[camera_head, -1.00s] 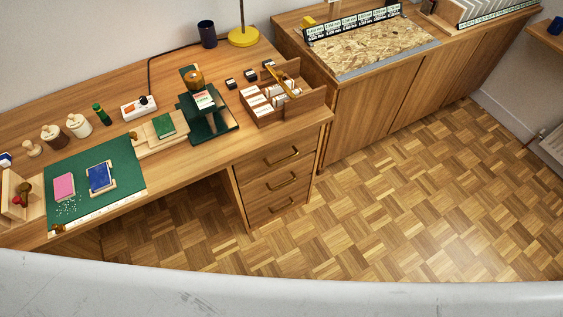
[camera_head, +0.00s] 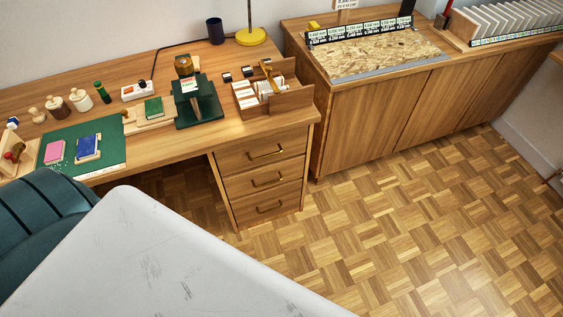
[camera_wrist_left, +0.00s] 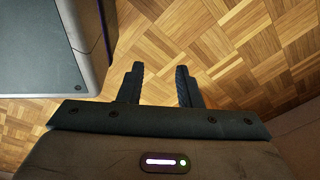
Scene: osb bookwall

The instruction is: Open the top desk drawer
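The wooden desk (camera_head: 180,140) stands at the back left with a stack of drawers at its right end. The top desk drawer (camera_head: 262,152) is closed and has a brass bar handle (camera_head: 265,154). Two more closed drawers sit below it. My left gripper (camera_wrist_left: 160,75) shows in the left wrist view with its two dark fingers apart and nothing between them, above the parquet floor. It is not in the head view, and neither is my right gripper.
A white scuffed surface (camera_head: 150,260) fills the lower left foreground, with a dark teal padded chair (camera_head: 40,215) beside it. A wooden cabinet (camera_head: 385,115) stands right of the desk. Parquet floor (camera_head: 400,230) is clear in front of the drawers and cabinet.

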